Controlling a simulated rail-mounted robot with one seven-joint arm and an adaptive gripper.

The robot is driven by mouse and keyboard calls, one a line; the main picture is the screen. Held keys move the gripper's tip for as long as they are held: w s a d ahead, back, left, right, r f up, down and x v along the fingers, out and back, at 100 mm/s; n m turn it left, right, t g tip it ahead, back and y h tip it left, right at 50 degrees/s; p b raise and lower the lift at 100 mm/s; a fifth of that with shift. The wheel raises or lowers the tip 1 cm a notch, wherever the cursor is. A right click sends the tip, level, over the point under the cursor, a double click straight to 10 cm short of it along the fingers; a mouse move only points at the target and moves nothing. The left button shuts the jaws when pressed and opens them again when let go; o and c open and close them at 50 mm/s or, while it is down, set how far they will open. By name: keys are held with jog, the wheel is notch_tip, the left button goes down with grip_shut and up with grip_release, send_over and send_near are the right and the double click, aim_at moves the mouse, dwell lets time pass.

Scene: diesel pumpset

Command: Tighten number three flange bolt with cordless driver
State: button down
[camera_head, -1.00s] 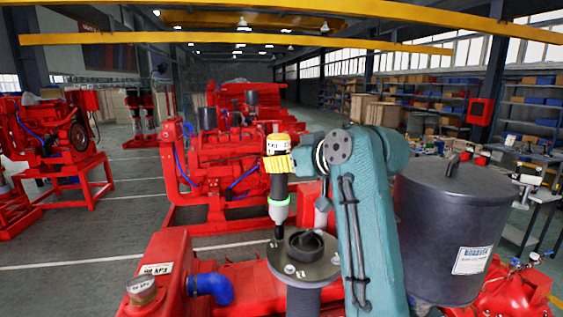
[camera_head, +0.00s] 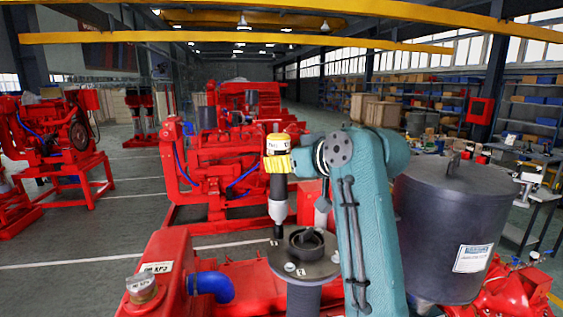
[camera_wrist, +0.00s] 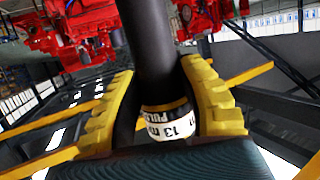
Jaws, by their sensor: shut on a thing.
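The cordless driver (camera_head: 278,188) hangs upright, with a yellow-and-white top, dark body, pale collar and dark tip. My gripper (camera_head: 278,164) is shut on its upper part. In the wrist view, the yellow jaws of my gripper (camera_wrist: 165,95) sit on both sides of the dark driver body (camera_wrist: 155,45); a white band on it reads 13. The round dark flange (camera_head: 320,268) stands on a pipe below. The driver tip is over its back-left rim; contact is unclear, and any bolt under it is hidden. Bolt heads show at the front-left (camera_head: 289,267) and right (camera_head: 335,257).
A large dark cylinder (camera_head: 448,225) stands close on the right. A red pump body with a gauge (camera_head: 141,287) and blue elbow (camera_head: 212,286) lies at the front left. A red engine (camera_head: 225,160) stands behind; grey floor is open on the left.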

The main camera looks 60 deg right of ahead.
aim_at(287, 137)
jog(key=shift+d+f, duration=0.1)
jog(key=shift+f, duration=0.3)
jog(key=shift+r+p, duration=0.55)
jog(key=shift+r, duration=2.3)
